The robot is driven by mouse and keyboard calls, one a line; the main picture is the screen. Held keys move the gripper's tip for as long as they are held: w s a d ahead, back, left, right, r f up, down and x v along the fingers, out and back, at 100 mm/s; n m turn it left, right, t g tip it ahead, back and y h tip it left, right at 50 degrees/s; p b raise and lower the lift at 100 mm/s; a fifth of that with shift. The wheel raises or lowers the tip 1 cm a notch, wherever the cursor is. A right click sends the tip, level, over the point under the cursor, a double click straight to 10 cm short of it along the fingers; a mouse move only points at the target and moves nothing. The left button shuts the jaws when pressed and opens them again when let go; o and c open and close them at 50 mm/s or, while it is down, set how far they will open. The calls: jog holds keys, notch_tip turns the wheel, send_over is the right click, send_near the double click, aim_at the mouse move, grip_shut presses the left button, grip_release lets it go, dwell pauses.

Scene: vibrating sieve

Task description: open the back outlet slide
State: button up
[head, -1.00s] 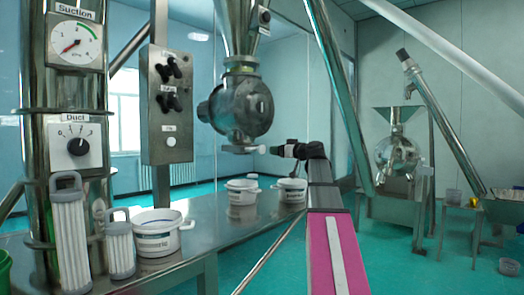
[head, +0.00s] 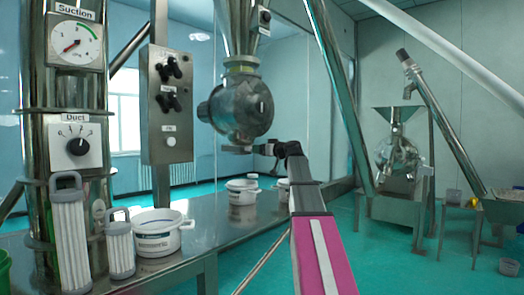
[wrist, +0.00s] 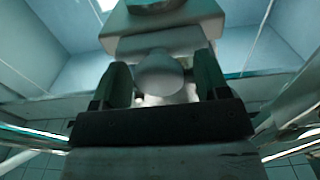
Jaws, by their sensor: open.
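The steel sieve body (head: 242,108) hangs over the bench, with an outlet (head: 234,148) at its lower end. My gripper (head: 266,149) is at the right side of this outlet in the head view. In the wrist view my gripper (wrist: 163,82) is open, with one dark green finger on each side of a pale rounded knob (wrist: 160,72). The knob stands in front of a grey block (wrist: 160,40), likely part of the outlet slide. I cannot tell whether either finger touches the knob. In the head view my gripper hides the knob.
White tubs stand on the steel bench (head: 215,232): one (head: 242,191) below the outlet, one (head: 283,190) partly behind my arm, and a larger one (head: 158,233) at left. A control box (head: 167,105) and cylindrical filters (head: 72,230) are at left. A second machine (head: 397,155) stands at right.

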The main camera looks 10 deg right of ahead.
jog(key=c, duration=1.2)
jog(key=v, duration=0.7)
jog(key=shift+s, duration=0.15)
jog(key=shift+c, duration=0.2)
jog(key=o, duration=1.2)
jog(key=shift+o, duration=0.2)
jog(key=shift+d, duration=0.1)
jog(key=v, duration=1)
jog(key=shift+s+d, duration=0.25)
jog(key=shift+s, duration=0.1)
